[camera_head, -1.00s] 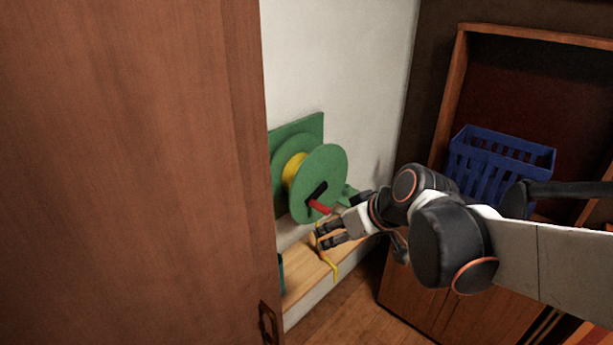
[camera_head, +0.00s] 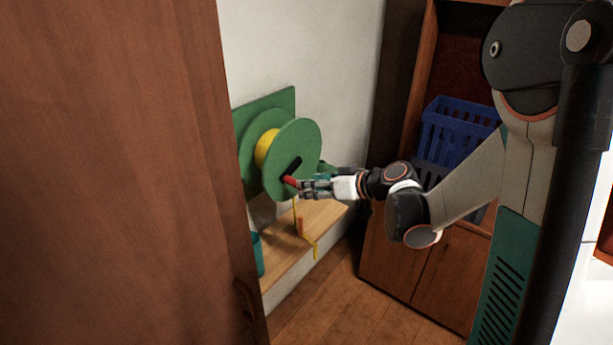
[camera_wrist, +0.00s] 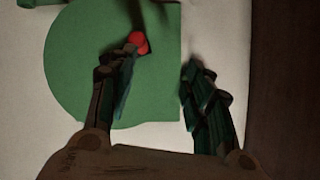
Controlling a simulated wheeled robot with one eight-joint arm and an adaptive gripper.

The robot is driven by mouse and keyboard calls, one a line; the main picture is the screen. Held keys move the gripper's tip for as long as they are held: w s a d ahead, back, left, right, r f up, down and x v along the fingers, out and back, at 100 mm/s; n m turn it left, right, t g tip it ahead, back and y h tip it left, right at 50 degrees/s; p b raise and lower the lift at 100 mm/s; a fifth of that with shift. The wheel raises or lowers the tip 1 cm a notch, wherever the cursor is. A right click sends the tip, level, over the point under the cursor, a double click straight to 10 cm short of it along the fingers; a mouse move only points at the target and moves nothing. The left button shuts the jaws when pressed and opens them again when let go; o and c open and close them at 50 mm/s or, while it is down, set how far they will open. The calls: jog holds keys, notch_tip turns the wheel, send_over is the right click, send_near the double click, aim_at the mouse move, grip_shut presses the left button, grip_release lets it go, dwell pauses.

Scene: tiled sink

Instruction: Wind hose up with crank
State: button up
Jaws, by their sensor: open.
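A green hose reel (camera_head: 297,140) with a yellow hose (camera_head: 266,148) on its drum is mounted on the wall. Its black crank arm (camera_head: 291,166) ends in a red handle (camera_head: 289,181). The hose hangs down to a yellow end (camera_head: 315,247) over the shelf edge. My gripper (camera_head: 303,186) is open, with its fingertips right at the red handle. In the wrist view my gripper (camera_wrist: 158,72) has its fingers apart, and the red handle (camera_wrist: 139,42) shows just beyond the left fingertip, not between the fingers. I cannot tell whether they touch.
A wooden shelf (camera_head: 320,218) runs below the reel, with a teal container (camera_head: 257,255) at its near end. A brown wooden door (camera_head: 110,170) fills the left. A blue basket (camera_head: 455,130) stands in the cabinet at the right.

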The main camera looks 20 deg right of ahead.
aim_at(294, 182)
jog(key=shift+t, duration=0.6)
jog(key=shift+w+a+f+b, duration=0.55)
jog(key=shift+w+f, duration=0.4)
jog(key=shift+w, duration=0.7)
jog(key=shift+w+a+f+b, duration=0.35)
jog(key=shift+w+a+f, duration=0.4)
jog(key=shift+w, duration=0.95)
jog(key=shift+w+a+f+b, duration=0.45)
jog(key=shift+w+f, duration=0.65)
jog(key=shift+w, duration=0.55)
jog(key=c, duration=0.6)
jog(key=shift+r, duration=0.1)
jog(key=shift+c, duration=0.6)
jog(key=shift+c, duration=1)
jog(key=shift+c, duration=0.2)
